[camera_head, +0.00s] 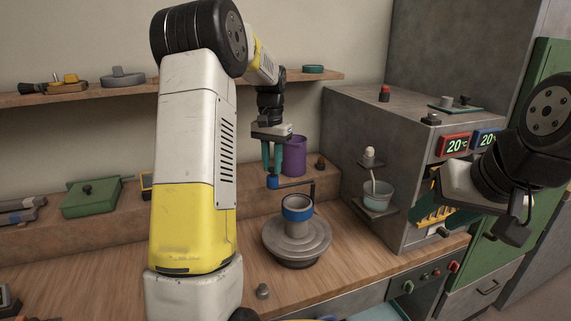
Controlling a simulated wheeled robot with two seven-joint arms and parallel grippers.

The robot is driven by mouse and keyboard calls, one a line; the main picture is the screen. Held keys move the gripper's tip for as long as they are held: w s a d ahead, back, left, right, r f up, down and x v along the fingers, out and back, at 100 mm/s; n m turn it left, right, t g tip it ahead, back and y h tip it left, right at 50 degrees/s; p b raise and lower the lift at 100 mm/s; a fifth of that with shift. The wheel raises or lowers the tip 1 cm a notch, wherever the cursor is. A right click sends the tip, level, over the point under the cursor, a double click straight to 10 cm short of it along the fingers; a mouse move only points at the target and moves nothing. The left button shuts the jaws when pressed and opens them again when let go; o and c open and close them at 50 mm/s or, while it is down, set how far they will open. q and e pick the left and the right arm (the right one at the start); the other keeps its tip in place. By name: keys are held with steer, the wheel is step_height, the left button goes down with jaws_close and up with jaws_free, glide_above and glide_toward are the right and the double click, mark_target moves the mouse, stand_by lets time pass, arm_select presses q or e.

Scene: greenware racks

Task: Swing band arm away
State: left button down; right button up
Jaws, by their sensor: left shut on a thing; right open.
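The band arm (294,182) is a thin bar with a blue end block at its left. It runs right to a dark upright post behind the banding wheel (297,245). A grey pot (298,225) with a blue band near its rim stands upright on the wheel. My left gripper (272,183) points down with its teal fingers shut on the blue end block, behind and left of the pot. The bar is apart from the pot in this view. My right gripper (513,225) is open at the far right, in front of the grey cabinet, away from the band arm.
A purple cylinder (294,156) stands on the raised ledge behind my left gripper. The grey cabinet (360,130) carries small shelves with a cup (378,197). A small grey knob (263,291) lies on the bench. Bench left of the wheel is mostly hidden by my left arm.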

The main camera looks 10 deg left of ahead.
arm_select(q)
steer(key=c, duration=1.2)
jaws_free()
steer(key=shift+w+a, duration=0.1)
steer(key=shift+r, duration=3.95)
steer(key=s+d+r+t, duration=0.25)
steer(key=s+r, duration=0.25)
steer(key=s, duration=0.3)
steer(key=s+d+f+n+t+h, duration=0.1)
steer(key=s+d+f+t, duration=0.1)
steer(key=s, duration=0.8)
steer(key=s+d+f+t+h, duration=0.1)
steer(key=s+d, duration=0.3)
steer(key=s, duration=0.7)
steer(key=shift+s+f+n+t, duration=0.15)
steer(key=shift+f+n+t, duration=0.25)
steer(key=shift+f, duration=0.1)
